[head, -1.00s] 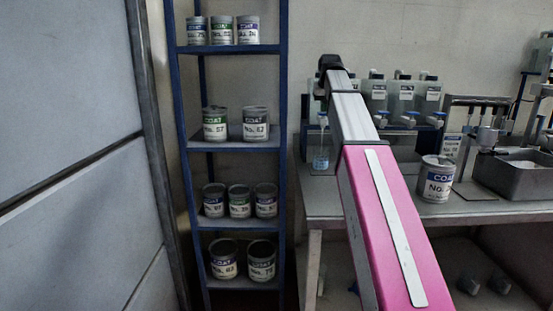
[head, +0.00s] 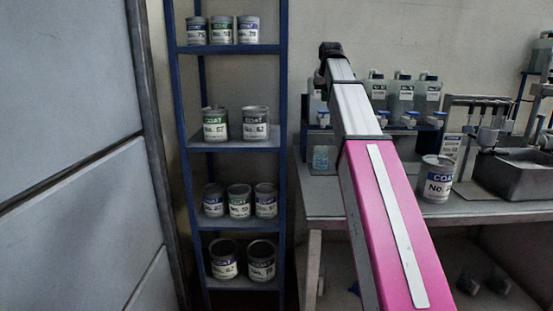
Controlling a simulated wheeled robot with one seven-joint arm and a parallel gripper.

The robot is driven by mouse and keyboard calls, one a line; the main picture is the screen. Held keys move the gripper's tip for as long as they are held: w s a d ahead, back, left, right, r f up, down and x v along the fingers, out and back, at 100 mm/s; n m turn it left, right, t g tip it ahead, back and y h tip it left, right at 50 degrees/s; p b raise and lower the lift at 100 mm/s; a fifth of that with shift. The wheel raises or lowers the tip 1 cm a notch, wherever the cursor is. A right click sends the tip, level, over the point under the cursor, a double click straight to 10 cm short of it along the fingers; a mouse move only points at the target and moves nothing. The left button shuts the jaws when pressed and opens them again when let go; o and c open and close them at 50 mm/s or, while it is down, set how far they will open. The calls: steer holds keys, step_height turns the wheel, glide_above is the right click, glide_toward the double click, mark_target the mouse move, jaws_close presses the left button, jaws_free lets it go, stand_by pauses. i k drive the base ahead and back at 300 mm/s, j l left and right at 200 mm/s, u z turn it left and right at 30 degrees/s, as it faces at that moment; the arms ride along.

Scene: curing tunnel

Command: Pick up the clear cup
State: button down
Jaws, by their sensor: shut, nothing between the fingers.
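The clear cup (head: 321,157) is small and bluish, and stands upright on the left part of the grey bench top (head: 400,208), close to my arm's left edge in the picture. Nothing is seen holding it. My arm crosses the middle of the view and rises to a dark joint above the bench. The fingers of my gripper cannot be made out; they seem hidden behind the arm.
Several canisters with blue taps (head: 400,97) stand behind the cup on a raised blue rack. A coat can (head: 436,182) and a metal basin (head: 512,177) are on the bench to the right. A blue shelf (head: 281,170) of cans stands left.

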mark_target(320, 154)
steer(key=k+j, duration=0.45)
steer(key=j, duration=0.25)
steer(key=k+j, duration=0.25)
steer(key=j, duration=0.15)
